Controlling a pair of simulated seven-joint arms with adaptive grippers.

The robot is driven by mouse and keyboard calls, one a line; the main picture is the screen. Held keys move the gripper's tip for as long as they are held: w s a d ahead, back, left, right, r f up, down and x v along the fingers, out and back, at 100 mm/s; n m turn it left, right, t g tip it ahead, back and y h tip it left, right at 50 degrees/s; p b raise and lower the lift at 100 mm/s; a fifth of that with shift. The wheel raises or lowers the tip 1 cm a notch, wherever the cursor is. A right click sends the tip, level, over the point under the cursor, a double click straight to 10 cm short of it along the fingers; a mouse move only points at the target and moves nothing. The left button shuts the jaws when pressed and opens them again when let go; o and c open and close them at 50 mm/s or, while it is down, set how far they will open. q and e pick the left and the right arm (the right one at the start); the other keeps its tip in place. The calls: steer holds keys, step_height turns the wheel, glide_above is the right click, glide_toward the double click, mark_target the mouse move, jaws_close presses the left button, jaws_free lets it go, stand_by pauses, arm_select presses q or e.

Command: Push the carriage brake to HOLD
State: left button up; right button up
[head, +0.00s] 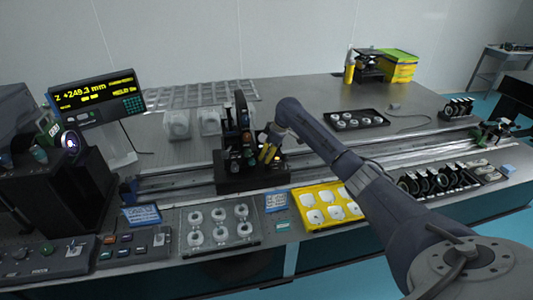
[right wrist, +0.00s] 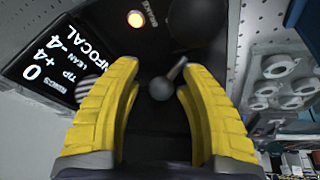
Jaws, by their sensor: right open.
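The dark carriage (head: 250,178) stands on the long rail in the middle of the table in the head view. My right gripper (head: 270,149), with yellow fingers, is at the right side of the carriage's upper part. In the right wrist view my right gripper (right wrist: 160,75) is open. A small metal lever with a ball end (right wrist: 161,88) shows between the two fingers, apart from both as far as I can tell. It looks like the brake lever, but no HOLD marking is readable. My left gripper is not in view.
A lit orange lamp (right wrist: 136,18) and a display panel (right wrist: 47,66) lie close to the fingers. The rail (head: 345,163) runs across the table. A yellow tray (head: 300,220) and a clear tray (head: 185,246) sit in front. A readout screen (head: 97,97) stands at left.

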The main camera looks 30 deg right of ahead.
steer(key=shift+a, duration=0.15)
steer(key=v, duration=0.8)
stand_by(0.5)
